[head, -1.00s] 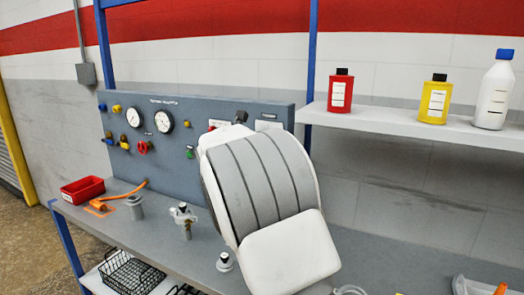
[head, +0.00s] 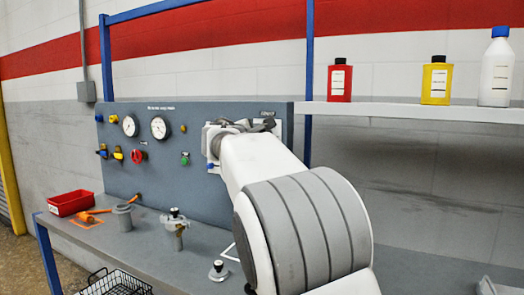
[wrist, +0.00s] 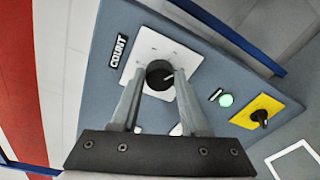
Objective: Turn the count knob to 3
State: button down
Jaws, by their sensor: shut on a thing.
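The black count knob (wrist: 159,73) sits on a white dial plate (wrist: 150,46) beside a "COUNT" label (wrist: 118,51) in the wrist view. My gripper (wrist: 158,84) is shut on the knob, with one finger on each side of it. A pale pointer line shows on the knob face, but the dial marks are too small to read. In the head view, my gripper (head: 213,141) is against the right part of the grey panel (head: 168,175), and my arm and gripper hide the knob.
Gauges (head: 160,128) and a red knob (head: 138,156) are further left. A shelf (head: 420,112) with bottles is at right. Fittings (head: 175,222) stand on the bench.

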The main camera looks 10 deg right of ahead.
jog(key=m+b, duration=0.4)
jog(key=b, duration=0.1)
jog(key=shift+f+t, duration=0.25)
jog(key=shift+t, duration=0.15)
jog(key=shift+r+m, duration=0.1)
jog(key=shift+m, duration=0.3)
jog(key=shift+c, duration=2)
grip_release()
jog(key=shift+s, duration=0.15)
jog(key=v, duration=1.7)
jog(key=shift+r, duration=0.15)
jog(key=shift+s, duration=0.1)
